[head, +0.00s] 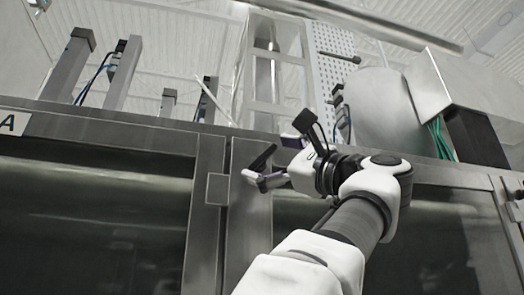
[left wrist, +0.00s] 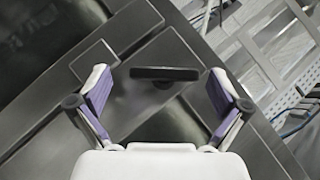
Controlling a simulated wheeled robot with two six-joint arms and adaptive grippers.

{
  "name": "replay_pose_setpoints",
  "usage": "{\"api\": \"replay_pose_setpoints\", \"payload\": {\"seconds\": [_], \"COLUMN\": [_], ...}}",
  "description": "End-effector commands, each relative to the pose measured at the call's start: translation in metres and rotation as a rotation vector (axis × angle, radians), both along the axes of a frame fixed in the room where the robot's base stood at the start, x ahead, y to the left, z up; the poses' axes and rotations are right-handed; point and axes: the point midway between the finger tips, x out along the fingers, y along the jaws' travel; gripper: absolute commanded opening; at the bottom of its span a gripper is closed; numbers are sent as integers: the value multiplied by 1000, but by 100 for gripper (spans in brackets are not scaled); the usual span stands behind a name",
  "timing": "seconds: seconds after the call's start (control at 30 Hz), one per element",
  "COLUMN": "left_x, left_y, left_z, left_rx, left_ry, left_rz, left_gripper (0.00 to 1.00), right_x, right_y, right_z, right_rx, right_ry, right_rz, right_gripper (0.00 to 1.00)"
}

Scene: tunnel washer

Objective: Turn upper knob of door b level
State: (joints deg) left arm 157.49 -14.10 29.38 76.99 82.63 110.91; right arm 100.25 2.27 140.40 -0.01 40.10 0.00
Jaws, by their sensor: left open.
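A black bar-shaped knob (head: 262,157) sits high on the metal edge of the door (head: 246,225) to the right of the panel marked A. The bar is tilted in the head view, its right end higher. In the left wrist view the knob (left wrist: 165,74) lies crosswise between the fingertips, with gaps on both sides. My left gripper (head: 262,180) is at the knob, open, with purple-lined white fingers; it also shows in the left wrist view (left wrist: 162,90). I cannot tell exactly how far the fingers are from the door. My right gripper is not in view.
A small plate (head: 217,189) bridges the seam left of the knob. The A label (head: 13,122) is at far left. Another latch (head: 517,195) is at the right edge. Above are posts, a perforated panel (head: 335,75) and a grey drum (head: 380,105).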

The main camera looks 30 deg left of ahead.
Motion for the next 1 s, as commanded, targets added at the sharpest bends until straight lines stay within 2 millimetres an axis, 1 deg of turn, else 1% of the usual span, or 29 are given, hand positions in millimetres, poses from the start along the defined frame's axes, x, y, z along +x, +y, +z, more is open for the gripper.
{"api": "replay_pose_setpoints", "payload": {"seconds": [0.03,0.1,0.2,0.43,0.47,0.5,0.57,0.6,0.63,1.0], "left_x": [1,1,2,2,2,2,2,2,2,3], "left_y": [9,19,27,28,28,28,28,29,29,29], "left_z": [8,13,16,15,15,15,15,15,15,14], "left_rx": [-1,-1,1,2,2,1,1,1,1,1], "left_ry": [3,2,3,2,2,2,2,2,2,7], "left_rz": [1,1,1,0,0,0,0,0,0,0], "left_gripper": [100,100,100,100,96,82,61,47,40,39], "right_x": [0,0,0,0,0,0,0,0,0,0], "right_y": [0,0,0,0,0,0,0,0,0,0], "right_z": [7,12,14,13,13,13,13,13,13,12], "right_rx": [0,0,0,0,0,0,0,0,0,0], "right_ry": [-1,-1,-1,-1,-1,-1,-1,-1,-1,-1], "right_rz": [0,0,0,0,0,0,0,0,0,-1], "right_gripper": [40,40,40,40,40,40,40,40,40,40]}}
